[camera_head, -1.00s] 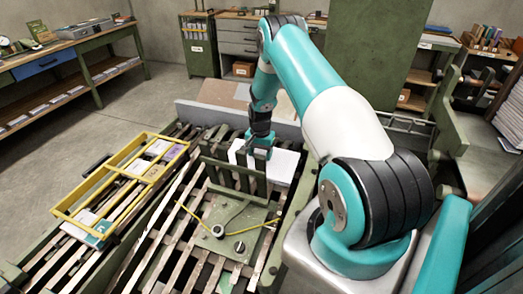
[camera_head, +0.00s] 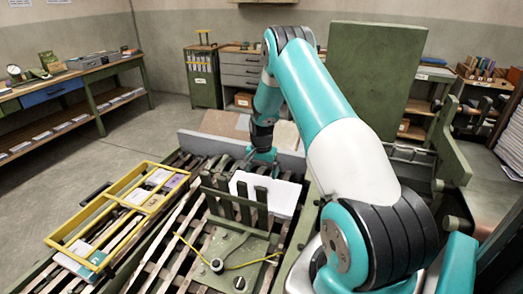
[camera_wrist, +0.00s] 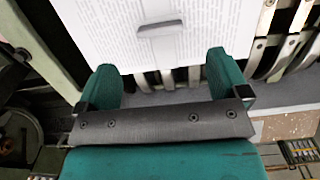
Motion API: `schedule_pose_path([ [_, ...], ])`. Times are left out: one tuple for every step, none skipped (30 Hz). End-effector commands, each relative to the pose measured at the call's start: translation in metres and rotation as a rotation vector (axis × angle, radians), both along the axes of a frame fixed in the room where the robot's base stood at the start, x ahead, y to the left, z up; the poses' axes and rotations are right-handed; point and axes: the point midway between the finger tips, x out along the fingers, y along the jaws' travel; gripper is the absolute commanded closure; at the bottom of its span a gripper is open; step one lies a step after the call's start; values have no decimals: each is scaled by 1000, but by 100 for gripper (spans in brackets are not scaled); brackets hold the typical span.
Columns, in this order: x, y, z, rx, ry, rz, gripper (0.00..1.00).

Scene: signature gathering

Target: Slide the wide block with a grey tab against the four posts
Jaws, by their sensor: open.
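The wide block (camera_head: 283,196) is a white stack printed with text, lying behind the posts in the head view. Its grey tab (camera_wrist: 160,28) shows on its top in the wrist view, where the block (camera_wrist: 205,25) fills the upper middle. The four posts (camera_head: 232,203) are upright green bars in front of the block; any gap between them is hard to tell. My gripper (camera_head: 262,158) is at the block's far side. In the wrist view, my gripper (camera_wrist: 163,72) is open, its teal fingers wide apart near the block's edge, the tab beyond them.
A yellow divided frame (camera_head: 65,243) lies left of the posts on the slatted bed. A green plate with a knob and yellow pointers (camera_head: 225,248) is in front of the posts. A grey rail (camera_head: 200,143) runs behind the bed.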

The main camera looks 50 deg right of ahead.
Motion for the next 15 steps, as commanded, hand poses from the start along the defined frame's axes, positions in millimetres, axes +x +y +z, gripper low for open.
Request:
schedule_pose_path([
  [1,-1,12,-4,-5,0,7],
  [1,-1,20,-3,-4,0,7],
  [1,-1,30,-3,-6,0,7],
  [1,-1,37,-3,-4,0,7],
  [1,-1,45,-3,-6,0,7],
  [1,-1,54,-3,-4,0,7],
  [1,0,61,-3,-4,0,7],
  [1,-1,67,-3,-4,0,7],
  [1,-1,75,-3,-4,0,7],
  [0,0,81,-2,-3,0,7],
  [0,0,86,-2,-3,0,7],
  [0,0,93,-2,-3,0,7],
  [0,0,96,-2,-2,0,7],
  [0,0,100,-1,-3,0,7],
  [0,0,105,-1,-3,0,7],
])
